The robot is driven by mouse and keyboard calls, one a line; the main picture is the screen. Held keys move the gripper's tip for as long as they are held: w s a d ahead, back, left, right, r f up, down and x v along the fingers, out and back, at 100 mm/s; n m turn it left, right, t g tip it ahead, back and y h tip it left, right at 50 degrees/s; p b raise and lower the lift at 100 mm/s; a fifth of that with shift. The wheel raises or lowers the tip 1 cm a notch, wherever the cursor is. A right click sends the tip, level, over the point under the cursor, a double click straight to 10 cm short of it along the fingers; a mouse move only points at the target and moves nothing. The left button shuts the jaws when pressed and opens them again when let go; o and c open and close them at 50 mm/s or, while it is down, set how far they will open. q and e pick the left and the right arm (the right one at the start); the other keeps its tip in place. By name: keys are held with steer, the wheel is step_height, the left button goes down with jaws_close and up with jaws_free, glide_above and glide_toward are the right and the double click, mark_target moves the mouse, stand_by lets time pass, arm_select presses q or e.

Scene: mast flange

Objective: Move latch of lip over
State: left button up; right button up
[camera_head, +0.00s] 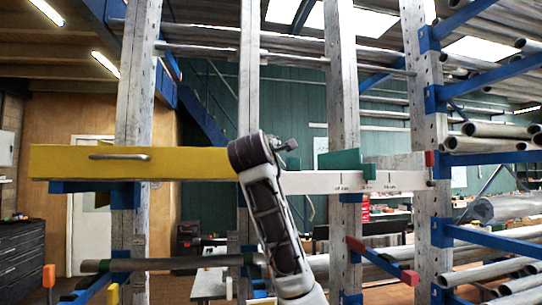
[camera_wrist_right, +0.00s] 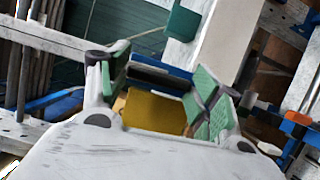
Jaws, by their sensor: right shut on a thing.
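A long yellow bar (camera_head: 130,163) with a metal handle lies along the white lip (camera_head: 310,182), which has small scale marks; it looks like the latch. My right gripper (camera_head: 264,150) comes up from below at the yellow bar's right end and hides that end. In the right wrist view, my fingers with green pads (camera_wrist_right: 160,80) stand on either side of the yellow bar (camera_wrist_right: 150,112), shut on it. A green block (camera_head: 340,161) sits on the lip to the right of my gripper, apart from it; it also shows in the wrist view (camera_wrist_right: 183,22). My left gripper is not in view.
Upright grey posts (camera_head: 342,90) stand behind the lip. A rack with blue arms (camera_head: 490,157) and several metal pipes (camera_head: 497,130) is on the right. A horizontal pipe (camera_head: 170,264) runs below the lip. The stretch of lip between my gripper and the green block looks clear.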

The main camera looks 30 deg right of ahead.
steer(key=shift+m, duration=0.3)
steer(key=o, duration=1.4)
steer(key=shift+o, duration=0.2)
steer(key=v, duration=1.2)
steer(key=shift+r, duration=0.15)
steer(key=shift+w+d, duration=0.1)
